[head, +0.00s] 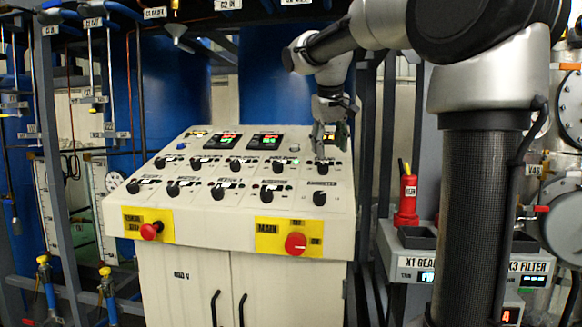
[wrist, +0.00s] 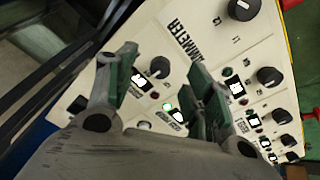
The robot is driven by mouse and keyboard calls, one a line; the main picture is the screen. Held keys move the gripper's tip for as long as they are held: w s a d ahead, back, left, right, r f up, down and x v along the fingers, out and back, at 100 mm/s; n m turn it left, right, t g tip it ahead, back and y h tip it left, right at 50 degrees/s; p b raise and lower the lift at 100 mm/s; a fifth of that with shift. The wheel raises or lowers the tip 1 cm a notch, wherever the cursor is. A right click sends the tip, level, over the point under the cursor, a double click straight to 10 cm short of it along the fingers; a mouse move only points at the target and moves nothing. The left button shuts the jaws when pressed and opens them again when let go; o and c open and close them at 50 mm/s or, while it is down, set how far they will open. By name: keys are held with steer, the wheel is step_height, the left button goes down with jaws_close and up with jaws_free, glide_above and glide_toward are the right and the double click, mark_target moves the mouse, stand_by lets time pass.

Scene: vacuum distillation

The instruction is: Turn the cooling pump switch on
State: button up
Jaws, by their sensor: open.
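The control panel (head: 253,208) is a sloped cream console with two rows of black rotary switches. My gripper (head: 328,146) is above its upper right part, pointing down. In the wrist view my gripper (wrist: 160,58) is open, with a finger on each side of a black rotary switch (wrist: 160,67); no contact is visible. This switch also shows in the head view (head: 322,167), just below the fingers, at the right end of the upper row. Its label is too small to read, so I cannot tell whether it is the cooling pump switch.
Two digital displays (head: 229,142) are at the panel's back. A red emergency knob (head: 151,231) and a red main switch (head: 296,243) are on the front edge. A red bottle (head: 407,195) stands to the right. Other switches, such as one black knob (wrist: 270,77), sit close to the fingers.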

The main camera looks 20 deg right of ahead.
mark_target(323, 165)
steer(key=w+f, duration=0.1)
steer(key=f, duration=0.1)
steer(key=w+f, duration=0.2)
steer(key=w+d+f, duration=0.1)
steer(key=w+f, duration=0.1)
steer(key=shift+f, duration=0.2)
steer(key=c, duration=1)
